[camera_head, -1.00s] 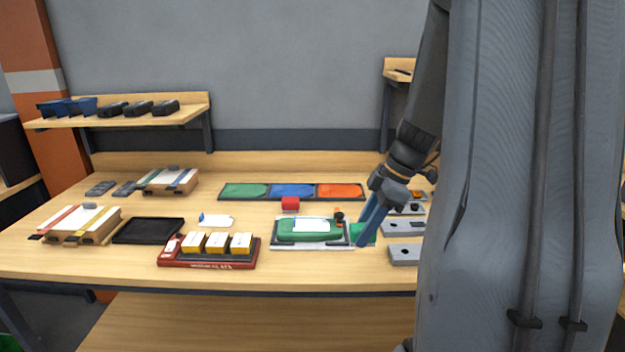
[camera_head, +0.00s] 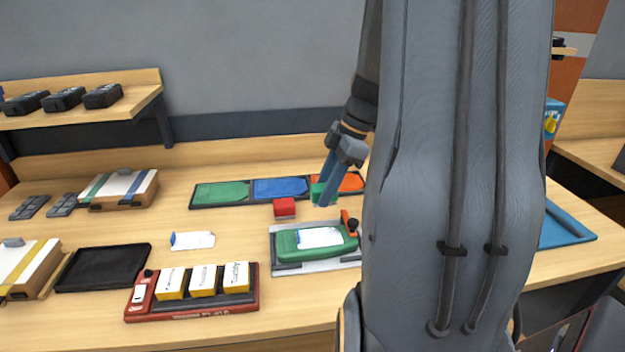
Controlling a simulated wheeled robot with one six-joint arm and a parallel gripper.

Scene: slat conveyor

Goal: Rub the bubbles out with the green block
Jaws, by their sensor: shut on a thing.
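My gripper (camera_head: 327,190) is shut on the green block (camera_head: 318,193). Its blue fingers hide part of the block. The block is in front of the orange section of the long tray, to the right of a red block (camera_head: 285,207). A green device (camera_head: 295,244) lies in a grey fixture (camera_head: 284,268) nearer to me, with a white label (camera_head: 320,236) on top. The gripper and block are behind this device, apart from it. Bubbles on the label are too small to make out. My arm hides the fixture's right end.
The long tray (camera_head: 250,205) has green, blue and orange sections. A red holder (camera_head: 200,309) with yellow-and-white boxes stands at the front. A black tray (camera_head: 103,268) and a white tag (camera_head: 193,241) lie to the left. An orange-and-black part (camera_head: 350,222) stands at the fixture's back right.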

